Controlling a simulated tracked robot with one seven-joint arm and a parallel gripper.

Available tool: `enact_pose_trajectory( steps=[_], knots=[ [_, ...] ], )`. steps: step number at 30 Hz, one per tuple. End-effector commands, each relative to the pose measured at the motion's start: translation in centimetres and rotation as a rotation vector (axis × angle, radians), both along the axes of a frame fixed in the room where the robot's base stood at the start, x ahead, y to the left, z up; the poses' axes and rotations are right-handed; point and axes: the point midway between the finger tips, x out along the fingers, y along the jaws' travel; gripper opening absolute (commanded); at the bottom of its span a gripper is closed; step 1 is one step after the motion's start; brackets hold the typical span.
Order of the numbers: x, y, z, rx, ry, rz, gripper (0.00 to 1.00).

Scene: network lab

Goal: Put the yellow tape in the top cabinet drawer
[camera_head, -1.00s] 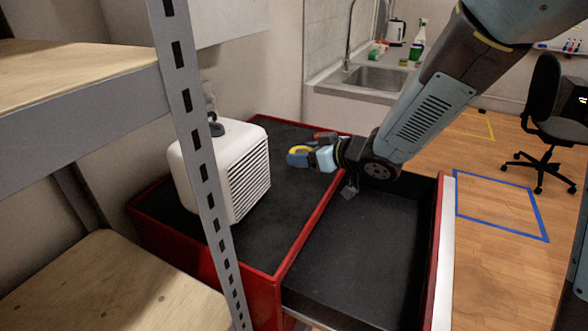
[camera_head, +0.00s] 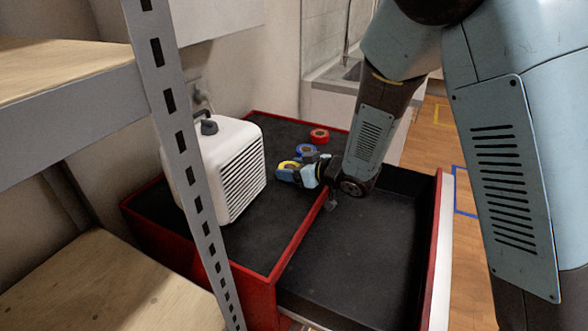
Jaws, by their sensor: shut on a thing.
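The yellow tape (camera_head: 287,165) is a small roll at the tips of my gripper (camera_head: 287,173), partly hidden by the fingers. My gripper is shut on it, just over the black cabinet top near the edge beside the drawer. I cannot tell if the tape still touches the top. The top cabinet drawer (camera_head: 350,262) is pulled open on the right, with a dark interior and red side. The part of it I see is empty; my arm hides some of its far end.
A white boxy appliance (camera_head: 228,168) stands on the cabinet top (camera_head: 258,240) to the left. A grey shelf post (camera_head: 185,150) stands in the foreground.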

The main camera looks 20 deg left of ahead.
Motion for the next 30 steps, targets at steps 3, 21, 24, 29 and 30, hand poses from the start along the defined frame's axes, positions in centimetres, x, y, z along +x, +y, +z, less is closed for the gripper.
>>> enact_pose_trajectory(
  steps=[3, 21, 24, 29, 30],
  knots=[
    [0.01, 0.01, -0.03, 0.002, -0.001, 0.000, 0.34],
    [-0.01, 0.02, -0.41, 0.001, 0.000, 0.000, 0.89],
    [-0.01, 0.02, -0.41, 0.001, 0.000, 0.000, 0.89],
    [-0.01, 0.03, -0.41, 0.001, 0.000, 0.000, 0.89],
    [-0.02, 0.03, -0.41, 0.001, 0.000, 0.000, 0.89]
  ],
)
